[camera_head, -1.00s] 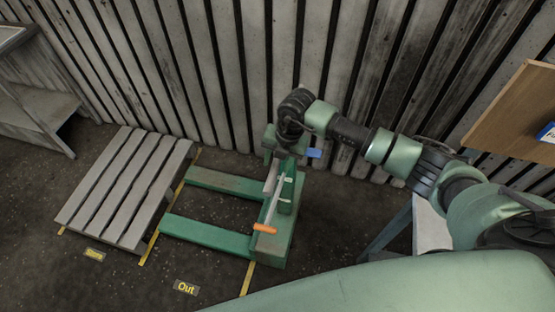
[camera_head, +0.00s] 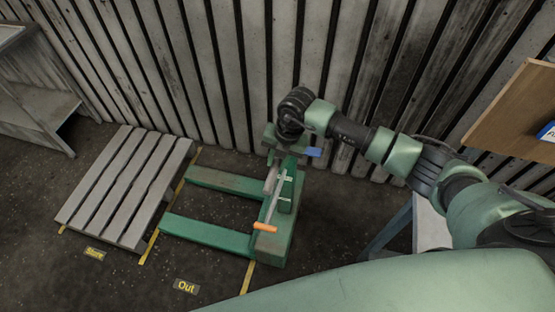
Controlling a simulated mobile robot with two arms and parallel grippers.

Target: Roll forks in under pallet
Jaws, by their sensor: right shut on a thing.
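The grey slatted pallet (camera_head: 125,185) lies on the floor at the left. The green pallet truck's two forks (camera_head: 208,234) point left toward it, their tips close to its right side and apart from it. The truck's body (camera_head: 276,236) stands to the right, with a grey lever with an orange end (camera_head: 266,227) on it. My right gripper (camera_head: 285,142) is at the top of the truck, by its far end, shut on the truck's handle; the fingers are mostly hidden by my wrist. A blue piece (camera_head: 313,152) shows beside it. My left gripper is not in view.
Yellow floor lines run beside the pallet and under the truck, with an "Out" label (camera_head: 186,287) and another label (camera_head: 94,254). A slatted wall (camera_head: 230,75) stands close behind. A grey shelf (camera_head: 35,110) is at far left, and a wooden board (camera_head: 515,115) at right.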

